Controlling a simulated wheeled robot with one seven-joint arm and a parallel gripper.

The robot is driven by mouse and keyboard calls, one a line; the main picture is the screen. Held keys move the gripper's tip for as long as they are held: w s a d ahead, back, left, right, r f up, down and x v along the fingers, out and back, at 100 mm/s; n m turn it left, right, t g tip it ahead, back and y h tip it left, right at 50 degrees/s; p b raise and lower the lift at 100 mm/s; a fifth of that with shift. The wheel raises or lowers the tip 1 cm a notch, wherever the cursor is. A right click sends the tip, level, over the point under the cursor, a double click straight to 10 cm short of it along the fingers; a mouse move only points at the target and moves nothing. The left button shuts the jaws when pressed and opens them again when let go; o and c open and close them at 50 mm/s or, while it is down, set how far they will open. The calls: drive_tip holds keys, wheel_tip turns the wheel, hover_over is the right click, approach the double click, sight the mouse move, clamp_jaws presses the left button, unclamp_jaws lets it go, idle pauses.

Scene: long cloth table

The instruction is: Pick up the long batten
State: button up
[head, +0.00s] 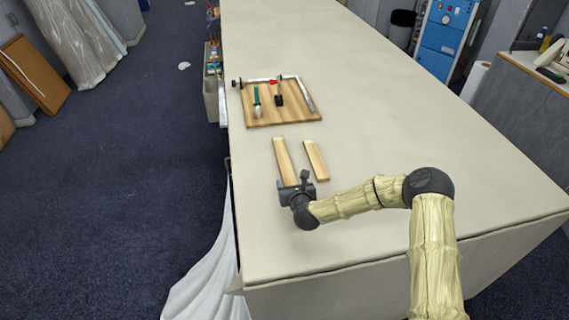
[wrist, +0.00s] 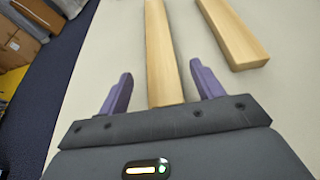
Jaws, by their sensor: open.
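Two pale wooden battens lie on the cloth table, side by side. The long batten (head: 284,160) is the left one, and its near end is hidden by my gripper in the head view. In the wrist view the long batten (wrist: 163,60) runs away from me between the two purple fingers. The shorter batten (head: 316,160) lies just to its right, and it also shows in the wrist view (wrist: 232,35). My gripper (head: 302,186) is open over the near end of the long batten, with a gap on each side. I cannot tell its height above the table.
A wooden board (head: 290,118) with several tools on it lies beyond the battens. The cloth table (head: 400,130) is clear to the right. Its left edge runs close beside the battens.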

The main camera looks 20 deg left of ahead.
sight(289, 177)
drive_tip(key=shift+w+a+f+p, duration=0.15)
drive_tip(key=shift+w+a+p, duration=0.1)
drive_tip(key=shift+w+p, duration=0.15)
drive_tip(key=shift+p+x, duration=0.7)
drive_tip(key=shift+x, duration=1.4)
drive_tip(key=shift+f, duration=0.2)
drive_tip(key=shift+c, duration=0.5)
drive_tip(key=c, duration=1.1)
